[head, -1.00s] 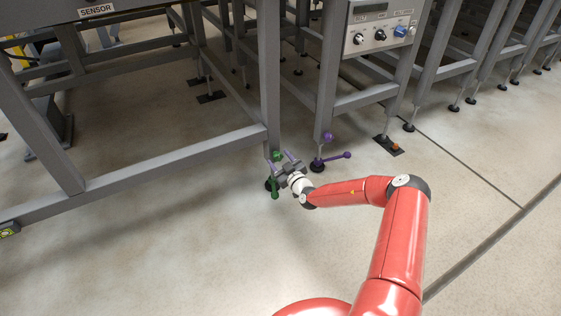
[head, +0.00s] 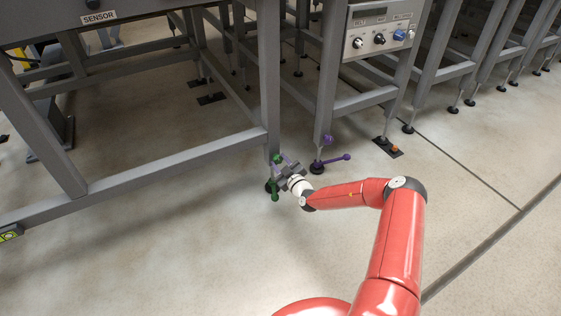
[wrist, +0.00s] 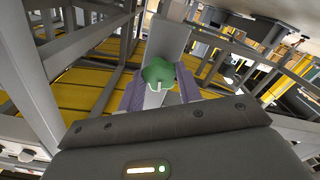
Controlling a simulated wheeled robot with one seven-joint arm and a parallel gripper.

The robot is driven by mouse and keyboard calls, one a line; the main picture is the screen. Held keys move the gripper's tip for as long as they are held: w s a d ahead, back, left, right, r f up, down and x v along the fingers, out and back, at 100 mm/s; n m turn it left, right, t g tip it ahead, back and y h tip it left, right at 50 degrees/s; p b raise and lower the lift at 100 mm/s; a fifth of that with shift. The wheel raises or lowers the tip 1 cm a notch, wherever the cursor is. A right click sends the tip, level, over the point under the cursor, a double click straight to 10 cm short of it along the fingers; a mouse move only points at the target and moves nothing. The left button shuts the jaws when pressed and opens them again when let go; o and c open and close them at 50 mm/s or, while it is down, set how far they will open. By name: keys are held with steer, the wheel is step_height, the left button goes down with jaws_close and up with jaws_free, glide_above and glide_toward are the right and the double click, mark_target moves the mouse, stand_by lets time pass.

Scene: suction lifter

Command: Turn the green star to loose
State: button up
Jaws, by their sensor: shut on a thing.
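The green star (head: 274,189) sits low at the foot of the grey frame leg, with one green knobbed arm pointing up and another pointing down toward the floor. My gripper (head: 281,165) reaches it from the right and covers its middle. In the wrist view, a rounded green knob of the star (wrist: 160,71) lies between the two purple-grey fingers of my gripper (wrist: 160,90). The gripper is shut on this part of the star. The far side of the star and its mount are hidden.
A purple star handle (head: 335,159) stands at the foot of the neighbouring leg, close to the right of my gripper. A control panel (head: 380,32) with knobs is above it. A low grey crossbar (head: 165,168) runs left from the leg. The floor in front is clear.

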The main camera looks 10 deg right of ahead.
steer(key=n+p, duration=0.2)
steer(key=n, duration=0.1)
steer(key=shift+r+n, duration=0.15)
steer(key=shift+n, duration=0.15)
steer(key=n+p, duration=0.2)
steer(key=n, duration=0.2)
steer(key=shift+n, duration=0.3)
steer(key=n+p, duration=0.2)
steer(key=n, duration=0.2)
steer(key=shift+a, duration=0.1)
steer(key=n+p, duration=0.1)
steer(key=n, duration=0.4)
steer(key=n+p, duration=0.1)
steer(key=n, duration=0.2)
steer(key=shift+n, duration=0.3)
steer(key=n+p, duration=0.1)
steer(key=n, duration=0.2)
steer(key=shift+n, duration=0.4)
steer(key=n+p, duration=0.1)
steer(key=n, duration=0.3)
steer(key=shift+f, duration=0.2)
steer(key=shift+n+p, duration=0.35)
steer(key=shift+n, duration=1.35)
